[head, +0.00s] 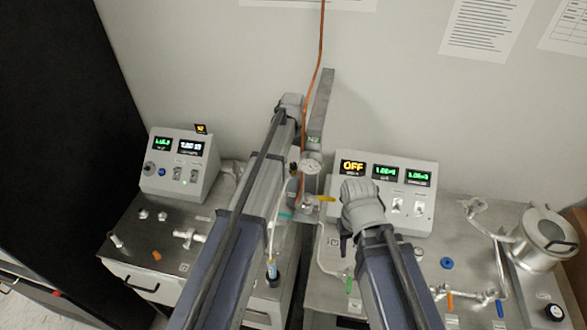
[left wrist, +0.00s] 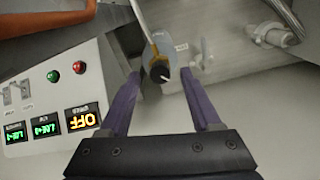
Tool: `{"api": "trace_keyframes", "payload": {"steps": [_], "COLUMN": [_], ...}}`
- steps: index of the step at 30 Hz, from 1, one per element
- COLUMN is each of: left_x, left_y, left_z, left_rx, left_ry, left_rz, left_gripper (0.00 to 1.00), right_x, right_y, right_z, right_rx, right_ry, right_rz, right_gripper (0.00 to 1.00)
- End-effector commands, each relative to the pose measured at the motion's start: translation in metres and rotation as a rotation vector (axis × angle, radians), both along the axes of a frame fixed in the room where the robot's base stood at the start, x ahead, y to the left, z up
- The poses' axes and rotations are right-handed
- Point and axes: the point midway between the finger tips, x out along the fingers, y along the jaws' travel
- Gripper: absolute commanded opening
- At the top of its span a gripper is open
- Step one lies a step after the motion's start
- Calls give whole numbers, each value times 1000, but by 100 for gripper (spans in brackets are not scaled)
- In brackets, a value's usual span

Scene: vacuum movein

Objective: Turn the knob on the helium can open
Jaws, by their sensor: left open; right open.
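No part in view is plainly marked as a helium can or its knob. In the left wrist view, a slim pale rod with a yellow band and dark tip (left wrist: 159,70) lies between the spread purple fingers of my left gripper (left wrist: 163,85), with a visible gap on both sides. In the head view my left arm runs up the middle and hides its own fingers. Near it are a round gauge (head: 311,163), a yellow-handled valve (head: 326,198) and a small blue and black fitting (head: 272,268). My right gripper (head: 344,242) is open, empty, before the right control box.
The right control box (head: 425,210) reads OFF and also shows in the left wrist view (left wrist: 30,95). A left control box (head: 176,165) stands on the left bench (head: 140,215). A metal lidded vessel (head: 545,235) and tubing sit at the right. An orange hose (head: 321,40) hangs above.

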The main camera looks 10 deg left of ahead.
Motion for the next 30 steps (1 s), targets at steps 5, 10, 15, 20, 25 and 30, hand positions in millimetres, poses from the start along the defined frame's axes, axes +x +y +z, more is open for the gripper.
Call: {"api": "trace_keyframes", "payload": {"steps": [5,10,15,20,25,30], "left_x": [0,0,0,0,0,0], "left_y": [0,0,0,0,0,0], "left_z": [-11,-9,-9,-9,-9,-9], "left_rx": [0,0,0,0,0,0], "left_ry": [0,0,0,0,0,0], "left_rz": [0,0,0,0,0,0], "left_gripper": [64,64,51,33,14,0], "right_x": [0,0,0,0,0,0], "right_y": [0,0,0,0,0,0], "right_z": [-10,-9,-9,-9,-9,-9], "right_rx": [0,0,0,0,0,0], "right_ry": [-1,-1,0,0,0,0], "right_rz": [-1,-1,-1,-1,-1,-1], "right_gripper": [50,50,50,50,50,50]}}
